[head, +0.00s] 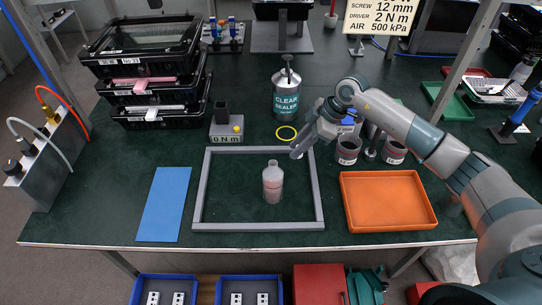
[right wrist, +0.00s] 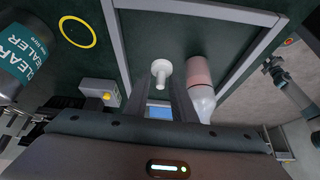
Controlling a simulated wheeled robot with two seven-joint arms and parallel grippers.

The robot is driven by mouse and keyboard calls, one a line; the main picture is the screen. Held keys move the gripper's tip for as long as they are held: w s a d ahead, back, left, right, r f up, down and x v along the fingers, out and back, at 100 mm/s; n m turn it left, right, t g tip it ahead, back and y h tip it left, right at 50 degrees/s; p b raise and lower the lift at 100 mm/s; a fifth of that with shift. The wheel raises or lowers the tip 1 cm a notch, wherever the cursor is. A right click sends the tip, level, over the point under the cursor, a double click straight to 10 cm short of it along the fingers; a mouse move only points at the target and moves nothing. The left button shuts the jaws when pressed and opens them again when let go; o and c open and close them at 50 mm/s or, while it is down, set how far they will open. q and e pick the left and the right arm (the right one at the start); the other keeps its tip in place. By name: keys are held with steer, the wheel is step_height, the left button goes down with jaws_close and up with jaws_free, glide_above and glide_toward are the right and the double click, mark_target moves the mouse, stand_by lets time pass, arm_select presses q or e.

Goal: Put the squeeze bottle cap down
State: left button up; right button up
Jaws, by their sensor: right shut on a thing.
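The squeeze bottle cap (right wrist: 161,73) is white, with a round flange and a narrow nozzle. It sits between the fingertips of my right gripper (right wrist: 159,88), which is shut on it. In the head view my right gripper (head: 298,150) hangs over the far right part of the grey frame, and the cap cannot be made out there. The squeeze bottle (head: 272,184) stands upright and uncapped inside the frame, with pinkish contents. It also shows in the right wrist view (right wrist: 200,82), beside the fingers and apart from the cap. My left gripper is not in view.
The grey frame (head: 208,227) encloses mostly bare green bench. A blue mat (head: 164,205) lies left and an orange tray (head: 388,201) right. A yellow ring (head: 286,140), clear sealer can (head: 286,96) and brown-filled jars (head: 347,150) stand behind.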

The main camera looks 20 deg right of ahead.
steer(key=w+a+f, duration=0.1)
steer(key=w+a, duration=0.1)
steer(key=w+a+f+p, duration=0.1)
steer(key=w+a+f, duration=0.1)
steer(key=w+a+f+p, duration=0.1)
steer(key=w+a+f, duration=0.1)
steer(key=shift+w+a+f, duration=0.15)
steer(key=shift+w+f, duration=0.1)
steer(key=shift+w, duration=0.15)
steer(key=shift+f, duration=0.1)
step_height(320, 180, down, 2)
steer(key=shift+s+f+p, duration=0.1)
steer(key=shift+f+p, duration=0.15)
steer(key=shift+p, duration=0.25)
steer(key=shift+f, duration=0.65)
steer(key=shift+f, duration=0.1)
steer(key=o, duration=1)
